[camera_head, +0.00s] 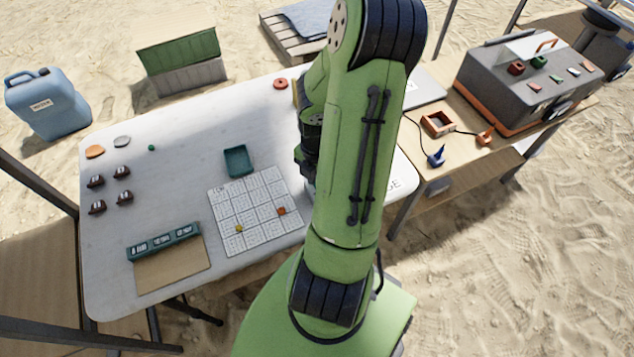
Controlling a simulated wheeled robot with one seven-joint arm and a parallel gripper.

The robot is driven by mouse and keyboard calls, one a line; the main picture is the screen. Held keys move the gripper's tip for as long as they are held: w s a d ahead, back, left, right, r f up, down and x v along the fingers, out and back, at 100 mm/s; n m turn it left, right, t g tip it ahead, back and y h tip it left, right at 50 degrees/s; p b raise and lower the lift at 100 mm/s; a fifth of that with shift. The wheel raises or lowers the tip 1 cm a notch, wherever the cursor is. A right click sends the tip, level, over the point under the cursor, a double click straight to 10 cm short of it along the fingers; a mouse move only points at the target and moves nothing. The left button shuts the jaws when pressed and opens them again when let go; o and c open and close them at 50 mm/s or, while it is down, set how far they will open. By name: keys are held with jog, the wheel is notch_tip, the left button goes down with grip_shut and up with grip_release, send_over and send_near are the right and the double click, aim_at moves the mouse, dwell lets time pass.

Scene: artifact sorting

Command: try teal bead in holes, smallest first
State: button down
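A small round teal-green bead (151,148) lies on the left part of the white table, apart from other things. I cannot make out for sure which piece has the holes. A teal block with white labels (163,242) stands along the back edge of a tan board at the table's front left; no holes can be told on it at this size. My green arm rises across the middle of the view and bends down behind itself. Dark wrist parts show at its left side; my gripper's fingers are hidden behind the arm.
The white table (185,110) holds an empty-looking teal tray (237,161), a white grid sheet (262,230) with small yellow and orange pieces, several dark labelled pieces (97,181), and two flat discs (95,151). A red ring (280,84) lies at the back. A wooden side table (475,165) stands right.

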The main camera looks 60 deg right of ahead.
jog(key=shift+r+p, duration=2.7)
jog(key=shift+r, duration=0.4)
jog(key=shift+f, duration=0.1)
jog(key=shift+w, duration=0.1)
